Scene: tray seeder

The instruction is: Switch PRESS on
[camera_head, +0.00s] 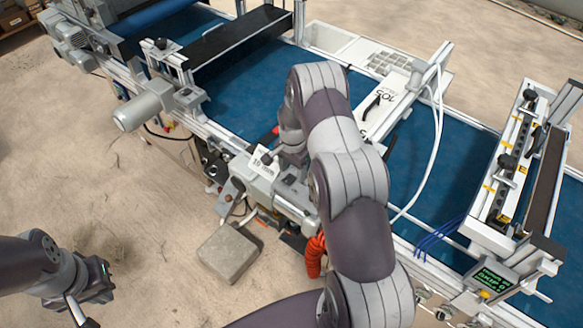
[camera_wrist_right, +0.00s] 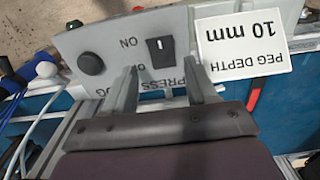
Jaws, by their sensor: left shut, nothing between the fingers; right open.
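In the right wrist view the grey control panel (camera_wrist_right: 120,38) shows upside down. A black rocker switch (camera_wrist_right: 160,52) sits on it, with ON printed beside it and PRESS, partly covered, nearer my fingers. My right gripper (camera_wrist_right: 158,84) is open, its two fingers pointing at the panel, one to each side of the switch's line. I cannot tell whether they touch the panel. In the head view my right arm reaches over the panel and hides the switch and most of that gripper. My left gripper (camera_head: 80,310) is shut and empty, low at the left, away from the machine.
A black round knob (camera_wrist_right: 91,63) and a white PEG DEPTH 10 mm card (camera_wrist_right: 243,42) flank the switch. The blue belt (camera_head: 235,85) runs behind the panel. A stone block (camera_head: 230,252) lies on the sandy floor below. The floor at left is open.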

